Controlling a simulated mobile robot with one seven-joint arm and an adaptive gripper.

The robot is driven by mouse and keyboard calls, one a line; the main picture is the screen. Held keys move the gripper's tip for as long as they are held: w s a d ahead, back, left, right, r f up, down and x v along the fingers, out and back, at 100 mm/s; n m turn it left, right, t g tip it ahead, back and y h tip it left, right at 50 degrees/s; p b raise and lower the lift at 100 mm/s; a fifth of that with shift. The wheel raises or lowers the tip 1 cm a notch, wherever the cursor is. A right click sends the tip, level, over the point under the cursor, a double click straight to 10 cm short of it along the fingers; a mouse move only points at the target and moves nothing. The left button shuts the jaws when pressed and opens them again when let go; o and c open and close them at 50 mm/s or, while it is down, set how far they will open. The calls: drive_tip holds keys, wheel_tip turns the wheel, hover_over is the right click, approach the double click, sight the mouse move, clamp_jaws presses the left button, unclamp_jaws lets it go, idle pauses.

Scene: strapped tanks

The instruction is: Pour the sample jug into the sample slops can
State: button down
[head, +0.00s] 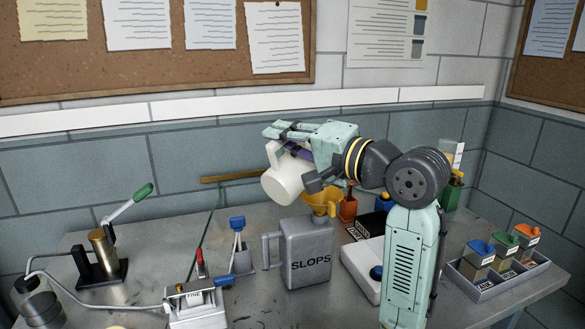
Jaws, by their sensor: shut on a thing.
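The white sample jug (284,180) is held in the air, strongly tilted, left of and above the funnel. My gripper (286,137) is shut on the jug near its handle; the exact finger contact is partly hidden. The grey slops can (306,255), marked SLOPS, stands upright on the table with its handle on the left. A yellow funnel (320,202) sits at the top of the can, partly behind my wrist. I cannot make out any liquid, and the inside of the jug is hidden.
A lever device (100,252) and a valve block (197,302) stand at the left. A small blue-topped item (239,248) is left of the can. A white box (364,262) is right of it. A tray (497,283) of small coloured-top containers lies at the far right.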

drive_tip(key=shift+r, duration=0.1)
drive_tip(key=shift+w+d+r+m, duration=0.4)
drive_tip(key=shift+w+m, duration=0.05)
drive_tip(key=shift+m, duration=0.15)
idle(3.0)
drive_tip(key=shift+w+d+r+m, duration=0.35)
drive_tip(key=shift+w+d+m, duration=0.05)
drive_tip(key=shift+m, duration=0.1)
idle(0.6)
drive_tip(key=shift+s+a+f+n+b, duration=0.6)
drive_tip(key=shift+s+a+n+b, duration=0.2)
drive_tip(key=shift+n+b, duration=0.2)
drive_tip(key=shift+s+a+n, duration=0.25)
drive_tip(key=shift+s+n, duration=0.1)
drive_tip(key=shift+n, duration=0.15)
